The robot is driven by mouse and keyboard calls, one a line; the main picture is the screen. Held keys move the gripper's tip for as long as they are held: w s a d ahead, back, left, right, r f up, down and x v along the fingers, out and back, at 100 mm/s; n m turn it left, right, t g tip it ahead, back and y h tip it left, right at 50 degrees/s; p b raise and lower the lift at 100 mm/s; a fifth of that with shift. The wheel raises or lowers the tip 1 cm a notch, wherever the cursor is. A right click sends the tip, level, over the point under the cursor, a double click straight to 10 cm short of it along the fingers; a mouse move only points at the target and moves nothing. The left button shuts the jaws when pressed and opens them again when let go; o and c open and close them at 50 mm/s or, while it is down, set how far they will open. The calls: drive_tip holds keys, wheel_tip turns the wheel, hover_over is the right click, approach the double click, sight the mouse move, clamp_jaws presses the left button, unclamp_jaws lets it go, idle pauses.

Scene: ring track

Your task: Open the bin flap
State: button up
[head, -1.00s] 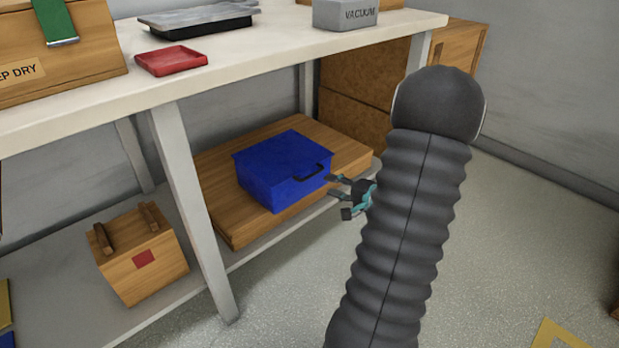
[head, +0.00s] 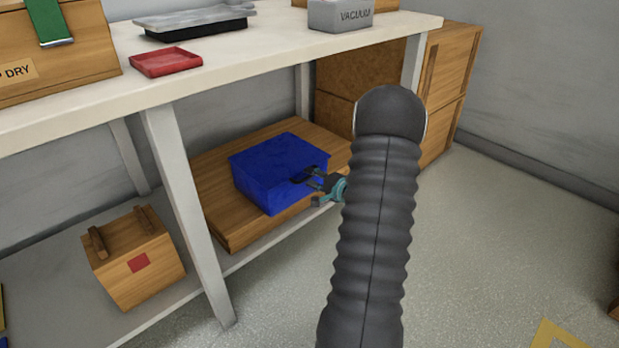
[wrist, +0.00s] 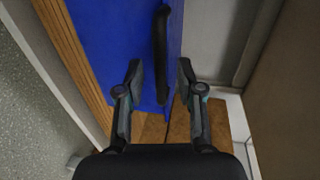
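The blue bin (head: 272,168) sits on a wooden board on the lower shelf, with a dark handle on the side near my arm. My gripper (head: 312,185) is at that handle side. In the wrist view the gripper (wrist: 160,85) is open, its two fingers spread with a gap between them. The black handle (wrist: 160,55) of the blue bin (wrist: 110,40) lies in line with this gap, its lower end close to the fingertips. I cannot tell whether a finger touches it. In the head view the fingers partly cover the handle.
A table leg (head: 190,215) stands left of the bin, and the white tabletop (head: 90,105) is above. A wooden box (head: 135,258) with a red square is on the lower shelf. Wooden cabinets (head: 450,90) stand behind at right. The floor (head: 480,250) at right is mostly clear.

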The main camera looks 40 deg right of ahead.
drive_tip(key=shift+w+f, duration=0.15)
drive_tip(key=shift+w, duration=0.55)
clamp_jaws()
